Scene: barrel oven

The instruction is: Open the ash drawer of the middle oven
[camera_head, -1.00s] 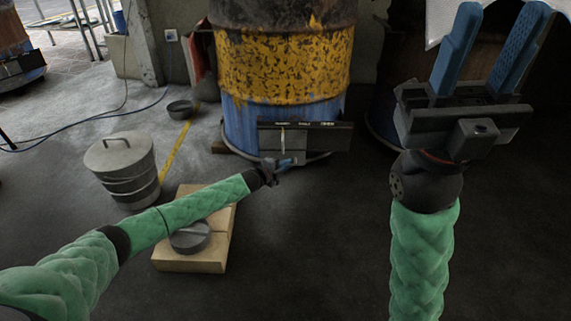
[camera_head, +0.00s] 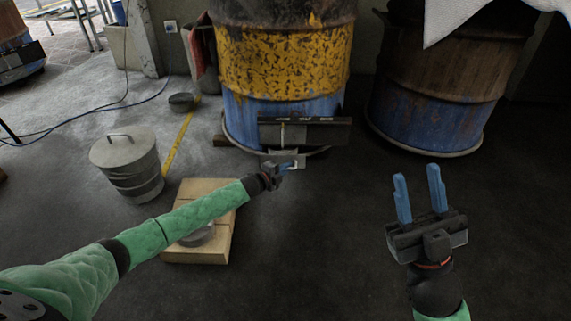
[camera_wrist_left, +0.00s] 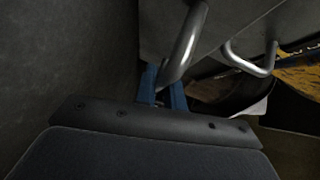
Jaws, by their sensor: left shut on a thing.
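The middle oven (camera_head: 281,62) is a yellow and blue barrel at the upper centre of the head view. Low on its front is a wide dark panel (camera_head: 325,131) with an upright handle (camera_head: 283,134). Below it is a small grey drawer front (camera_head: 284,155) with a metal handle. My left gripper (camera_head: 286,168) is shut on that handle. In the left wrist view, a bent metal handle (camera_wrist_left: 186,45) passes between the blue fingers. A second handle (camera_wrist_left: 250,66) lies beyond it. The drawer's inside is hidden. My right gripper (camera_head: 418,178) is open and empty, above the floor at the right.
A lidded metal bucket (camera_head: 128,165) stands at the left. A wooden block (camera_head: 217,243) with a round grey object (camera_head: 197,236) lies under my left arm. A rusty blue barrel (camera_head: 440,80) stands at the right.

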